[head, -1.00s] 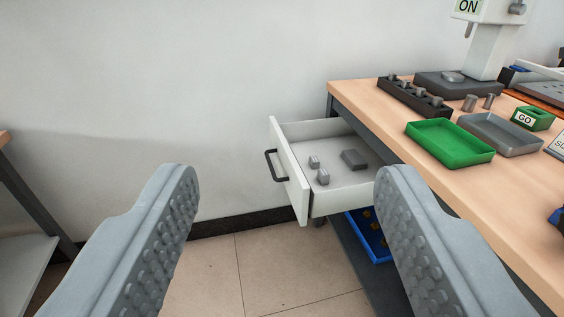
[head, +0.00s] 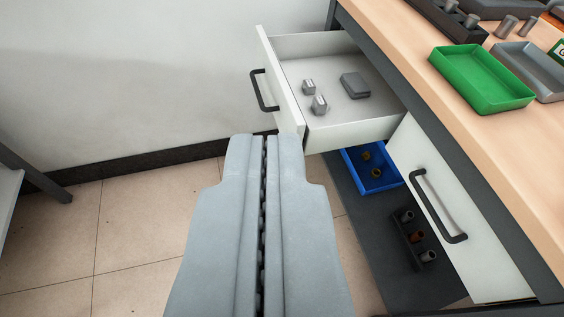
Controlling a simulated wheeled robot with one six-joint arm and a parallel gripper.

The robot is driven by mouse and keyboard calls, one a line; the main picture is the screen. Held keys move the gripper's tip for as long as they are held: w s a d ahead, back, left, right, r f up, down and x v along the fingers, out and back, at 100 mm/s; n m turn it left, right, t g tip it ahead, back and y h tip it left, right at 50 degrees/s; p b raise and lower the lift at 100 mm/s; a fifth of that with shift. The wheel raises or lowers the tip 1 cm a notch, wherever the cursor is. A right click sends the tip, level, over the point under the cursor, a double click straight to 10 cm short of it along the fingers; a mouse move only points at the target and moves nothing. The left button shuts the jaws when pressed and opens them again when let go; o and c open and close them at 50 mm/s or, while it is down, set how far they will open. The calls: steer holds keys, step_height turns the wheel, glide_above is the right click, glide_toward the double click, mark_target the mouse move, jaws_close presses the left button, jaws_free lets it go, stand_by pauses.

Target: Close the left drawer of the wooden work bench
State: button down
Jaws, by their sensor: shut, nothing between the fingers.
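The wooden work bench (head: 410,45) stands at the right of the head view. A white drawer (head: 352,130) at its far end is pulled well out and holds several small grey metal parts. Its front panel (head: 283,85) faces left and has a black handle (head: 263,91). A second white drawer (head: 425,170), nearer to me, sits flush in the bench and has a black handle (head: 438,206). My gripper (head: 264,140) is shut and empty, fingers together.
On the bench top are a green tray (head: 481,80), a grey tray (head: 530,69) and a black rack (head: 450,18). A blue bin (head: 371,171) and a rack of small parts (head: 412,240) sit on the lower shelf.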

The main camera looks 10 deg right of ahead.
mark_target(377, 119)
steer(key=w+a+f+n+g+h, duration=0.15)
steer(key=w+f+g, duration=0.25)
steer(key=w+f, duration=0.9)
steer(key=w+a+f+g+h, duration=0.3)
steer(key=w+f+g, duration=0.1)
steer(key=w+f, duration=0.9)
steer(key=w+d+f, duration=0.5)
steer(key=d+f, duration=0.2)
steer(key=f, duration=0.2)
steer(key=shift+w+d, duration=0.15)
steer(key=shift+d, duration=0.15)
steer(key=w+d, duration=0.2)
steer(key=d, duration=0.5)
steer(key=w+d, duration=0.2)
steer(key=d, duration=0.6)
steer(key=w+d, duration=0.2)
steer(key=d, duration=0.5)
steer(key=shift+d, duration=0.15)
